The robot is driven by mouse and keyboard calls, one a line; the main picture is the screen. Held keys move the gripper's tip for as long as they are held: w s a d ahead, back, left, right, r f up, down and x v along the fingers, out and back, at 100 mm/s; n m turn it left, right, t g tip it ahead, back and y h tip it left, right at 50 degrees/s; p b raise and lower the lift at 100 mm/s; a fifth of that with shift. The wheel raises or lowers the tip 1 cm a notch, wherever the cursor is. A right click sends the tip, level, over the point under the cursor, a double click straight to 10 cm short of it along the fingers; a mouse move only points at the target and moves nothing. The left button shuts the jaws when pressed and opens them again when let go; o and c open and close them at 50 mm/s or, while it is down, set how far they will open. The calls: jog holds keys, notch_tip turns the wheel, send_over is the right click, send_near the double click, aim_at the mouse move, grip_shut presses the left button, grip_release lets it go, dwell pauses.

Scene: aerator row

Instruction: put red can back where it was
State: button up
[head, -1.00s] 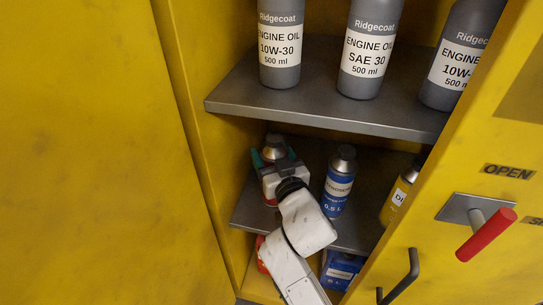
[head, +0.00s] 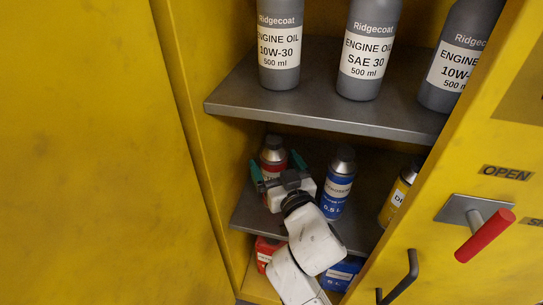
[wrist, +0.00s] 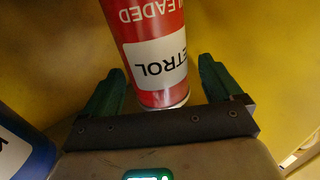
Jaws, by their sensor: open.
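The red can (head: 272,153) stands upright at the left end of the middle shelf (head: 247,215), with a silvery top. In the wrist view my gripper (wrist: 163,72) has a finger on each side of the can's lower part, with gaps showing. The can's lower part is hidden by my gripper in the head view.
A blue can (head: 337,182) stands close to the right of my gripper, and a yellow can (head: 397,195) farther right. Grey oil bottles (head: 366,50) stand on the upper shelf (head: 310,115). The yellow door (head: 455,150) edges the right side. Red and blue boxes (head: 341,272) sit below.

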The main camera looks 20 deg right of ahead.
jog(key=s, duration=0.8)
jog(key=shift+s+a, duration=0.15)
jog(key=shift+s, duration=0.2)
